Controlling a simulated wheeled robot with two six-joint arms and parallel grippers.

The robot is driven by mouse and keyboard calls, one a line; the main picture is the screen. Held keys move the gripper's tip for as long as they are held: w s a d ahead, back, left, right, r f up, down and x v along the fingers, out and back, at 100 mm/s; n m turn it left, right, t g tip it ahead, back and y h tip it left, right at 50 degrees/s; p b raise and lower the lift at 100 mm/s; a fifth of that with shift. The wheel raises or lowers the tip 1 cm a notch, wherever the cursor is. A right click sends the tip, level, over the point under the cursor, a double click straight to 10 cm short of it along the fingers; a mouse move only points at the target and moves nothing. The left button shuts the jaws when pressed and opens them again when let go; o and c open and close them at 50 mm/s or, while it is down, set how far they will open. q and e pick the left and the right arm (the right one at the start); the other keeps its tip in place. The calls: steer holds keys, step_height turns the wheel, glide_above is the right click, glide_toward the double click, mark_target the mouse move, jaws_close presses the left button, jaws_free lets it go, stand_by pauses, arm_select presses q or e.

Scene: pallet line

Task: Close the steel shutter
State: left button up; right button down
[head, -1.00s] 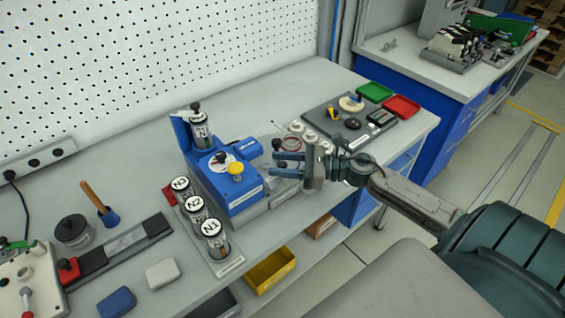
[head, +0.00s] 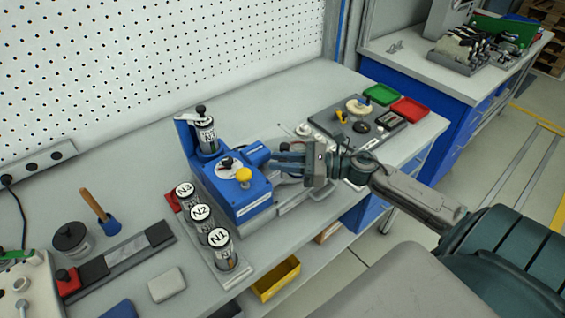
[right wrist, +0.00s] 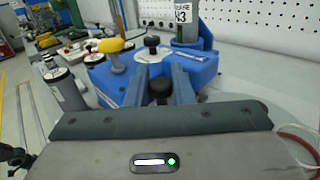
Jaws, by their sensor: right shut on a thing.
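The blue device (head: 238,190) stands on the bench, with a yellow knob (head: 244,175) and a pale round plate with a black knob on top. A clear-sided canister (head: 207,135) stands upright in its back holder. My right gripper (head: 280,155) is at the device's right side. In the right wrist view its fingers (right wrist: 161,82) are shut on a black knob (right wrist: 160,91), close in front of the blue body (right wrist: 205,68). I cannot clearly make out the steel shutter, and the fingers and wrist hide part of the device's right side. My left gripper is not in view.
A grey tray of parts (head: 330,118) with green (head: 381,95) and red (head: 408,109) bins lies to the right. A pegboard (head: 150,60) stands behind.

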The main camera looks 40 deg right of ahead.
steer(key=c, duration=1.5)
jaws_free()
steer(key=shift+s, duration=0.4)
steer(key=shift+o, duration=1)
steer(key=shift+s, duration=0.15)
steer(key=shift+w, duration=0.2)
steer(key=shift+w+f, duration=0.1)
steer(key=shift+d, duration=0.1)
arm_select(q)
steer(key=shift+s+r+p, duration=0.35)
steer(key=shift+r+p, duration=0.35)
steer(key=shift+p, duration=0.05)
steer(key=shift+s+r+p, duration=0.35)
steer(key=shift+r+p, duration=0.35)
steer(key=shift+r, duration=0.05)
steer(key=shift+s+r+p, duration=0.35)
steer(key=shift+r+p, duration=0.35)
steer(key=shift+p, duration=0.05)
arm_select(e)
steer(key=v, duration=1)
steer(key=shift+s+d, duration=0.2)
steer(key=shift+s, duration=0.2)
